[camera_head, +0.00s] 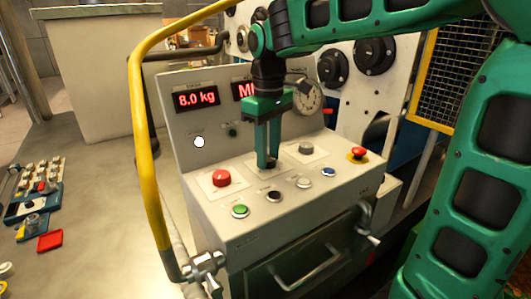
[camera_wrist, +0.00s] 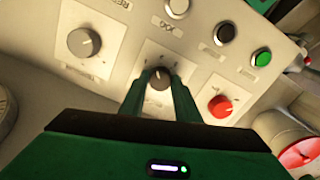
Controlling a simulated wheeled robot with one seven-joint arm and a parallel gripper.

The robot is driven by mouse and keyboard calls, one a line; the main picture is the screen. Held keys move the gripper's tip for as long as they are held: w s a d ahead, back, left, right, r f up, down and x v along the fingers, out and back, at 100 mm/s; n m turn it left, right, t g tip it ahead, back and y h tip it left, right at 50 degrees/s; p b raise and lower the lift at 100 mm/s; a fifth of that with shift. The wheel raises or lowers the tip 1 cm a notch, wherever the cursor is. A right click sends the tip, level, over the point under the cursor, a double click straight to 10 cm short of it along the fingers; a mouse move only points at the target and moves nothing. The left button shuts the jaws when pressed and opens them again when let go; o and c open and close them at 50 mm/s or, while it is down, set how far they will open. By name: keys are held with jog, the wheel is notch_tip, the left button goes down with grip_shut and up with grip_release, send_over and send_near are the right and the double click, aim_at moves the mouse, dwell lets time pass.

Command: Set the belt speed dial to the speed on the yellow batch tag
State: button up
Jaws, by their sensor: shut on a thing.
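A small dark dial (camera_wrist: 158,77) sits on a white plate with marks around it, in the wrist view. My gripper (camera_wrist: 158,74) is shut on this dial, with one green finger on each side of it. In the head view my gripper (camera_head: 267,163) points straight down at the panel and its fingers hide most of the dial. A larger grey dial (camera_wrist: 84,43) is on the plate beside it, and also shows in the head view (camera_head: 306,148). The labels are too small to read, so I cannot tell which is the belt speed dial. I see no yellow batch tag.
Several small buttons, including a green one (camera_head: 240,211), line the front. A yellow rail (camera_head: 143,130) stands at the left. A display (camera_head: 197,99) reads 8.0 kg.

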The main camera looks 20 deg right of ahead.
jog(key=m, duration=0.6)
jog(key=shift+w+r+m, duration=0.1)
jog(key=shift+m, duration=0.2)
jog(key=m, duration=0.5)
jog(key=shift+m, duration=0.4)
jog(key=shift+a, duration=0.1)
jog(key=o, duration=0.9)
jog(key=shift+o, duration=0.7)
